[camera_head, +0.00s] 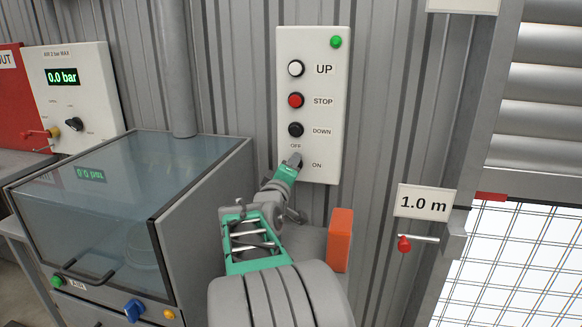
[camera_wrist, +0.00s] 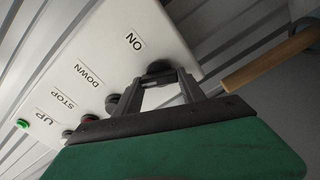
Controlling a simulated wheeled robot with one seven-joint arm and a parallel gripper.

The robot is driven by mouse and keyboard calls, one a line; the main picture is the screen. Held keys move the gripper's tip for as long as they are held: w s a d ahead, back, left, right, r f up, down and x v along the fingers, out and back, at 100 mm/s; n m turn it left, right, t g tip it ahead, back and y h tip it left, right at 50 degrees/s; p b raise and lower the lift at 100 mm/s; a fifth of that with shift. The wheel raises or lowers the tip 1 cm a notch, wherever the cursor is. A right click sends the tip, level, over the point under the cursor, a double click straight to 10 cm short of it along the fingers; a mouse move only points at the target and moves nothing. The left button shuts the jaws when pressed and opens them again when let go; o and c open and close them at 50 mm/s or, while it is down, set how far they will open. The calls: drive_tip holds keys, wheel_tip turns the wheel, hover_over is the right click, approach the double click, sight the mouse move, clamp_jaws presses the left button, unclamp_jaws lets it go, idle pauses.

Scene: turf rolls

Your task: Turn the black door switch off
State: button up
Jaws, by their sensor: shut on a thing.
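The white door control panel (camera_head: 324,110) hangs on the corrugated wall, with a white UP button (camera_head: 296,68), a red STOP button (camera_head: 296,100) and a black DOWN button (camera_head: 295,130). Below them is the black door switch, between OFF and ON labels; my gripper (camera_head: 294,160) covers it in the head view. In the wrist view my gripper (camera_wrist: 170,84) has its fingers closed around the black switch (camera_wrist: 159,68), near the ON label. I cannot tell which way the switch is turned. A green lamp (camera_head: 336,42) is lit at the panel's top.
A glass-lidded cabinet (camera_head: 110,190) with a blue knob (camera_head: 134,310) stands to the left. To the right are an orange block (camera_head: 340,240), a red-tipped lever (camera_head: 404,243) under a "1.0 m" sign (camera_head: 425,202), and a roller door (camera_head: 545,95).

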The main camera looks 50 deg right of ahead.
drive_tip(key=n+p, duration=0.2)
drive_tip(key=n, duration=0.2)
drive_tip(key=shift+f+n, duration=0.15)
drive_tip(key=shift+n, duration=0.25)
idle(0.4)
drive_tip(key=o, duration=1.4)
drive_tip(key=shift+c, duration=0.2)
drive_tip(key=v, duration=0.8)
drive_tip(key=shift+b, duration=0.35)
